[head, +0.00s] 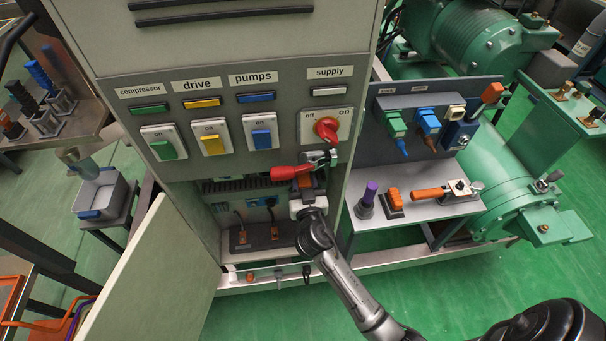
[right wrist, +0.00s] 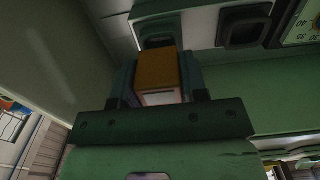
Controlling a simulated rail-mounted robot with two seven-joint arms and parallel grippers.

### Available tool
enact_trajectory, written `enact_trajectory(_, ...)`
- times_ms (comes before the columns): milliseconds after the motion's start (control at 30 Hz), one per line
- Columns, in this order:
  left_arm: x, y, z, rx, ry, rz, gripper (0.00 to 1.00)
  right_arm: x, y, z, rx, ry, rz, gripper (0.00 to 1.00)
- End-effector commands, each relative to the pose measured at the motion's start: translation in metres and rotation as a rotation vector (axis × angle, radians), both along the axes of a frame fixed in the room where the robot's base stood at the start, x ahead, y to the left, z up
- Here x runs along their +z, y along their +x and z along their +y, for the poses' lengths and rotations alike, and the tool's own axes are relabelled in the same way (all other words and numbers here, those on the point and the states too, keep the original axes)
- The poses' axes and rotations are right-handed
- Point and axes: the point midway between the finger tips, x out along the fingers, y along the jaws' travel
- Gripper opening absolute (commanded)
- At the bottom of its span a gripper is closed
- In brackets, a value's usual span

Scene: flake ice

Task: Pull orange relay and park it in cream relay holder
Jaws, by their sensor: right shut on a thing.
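The orange relay (head: 306,182) is inside the open cabinet, below the supply switch. My right gripper (head: 307,197) reaches in from below and is shut on it. In the right wrist view the orange block (right wrist: 158,68) sits between the two fingers of the gripper (right wrist: 158,82), with a pale face toward the camera. A dark socket opening shows just beyond it; I cannot tell whether the relay still touches it. I cannot make out for sure which thing is the cream relay holder. My left gripper is not in view.
A red handle (head: 290,172) hangs just above my right gripper, near the cabinet's right edge. The cabinet door (head: 160,275) stands open at the left. Cabled plugs (head: 242,236) stand low inside the cabinet.

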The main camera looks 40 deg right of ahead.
Motion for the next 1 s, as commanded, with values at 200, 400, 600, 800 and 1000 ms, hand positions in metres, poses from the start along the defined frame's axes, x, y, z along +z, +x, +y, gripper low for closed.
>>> enact_trajectory(200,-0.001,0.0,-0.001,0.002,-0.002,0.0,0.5,0.0,-0.008,0.005,0.0,0.001,-0.001,0.12)
enact_trajectory(400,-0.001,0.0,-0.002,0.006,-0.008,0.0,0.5,0.001,-0.009,0.006,0.0,-0.001,-0.001,0.12)
enact_trajectory(600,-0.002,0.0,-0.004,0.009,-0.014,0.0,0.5,0.0,-0.011,0.007,0.0,0.001,-0.001,0.12)
enact_trajectory(800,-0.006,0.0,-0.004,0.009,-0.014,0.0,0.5,-0.001,-0.026,0.016,0.0,0.003,-0.001,0.12)
enact_trajectory(1000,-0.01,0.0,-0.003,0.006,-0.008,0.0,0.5,-0.001,-0.042,0.026,0.0,0.003,-0.001,0.12)
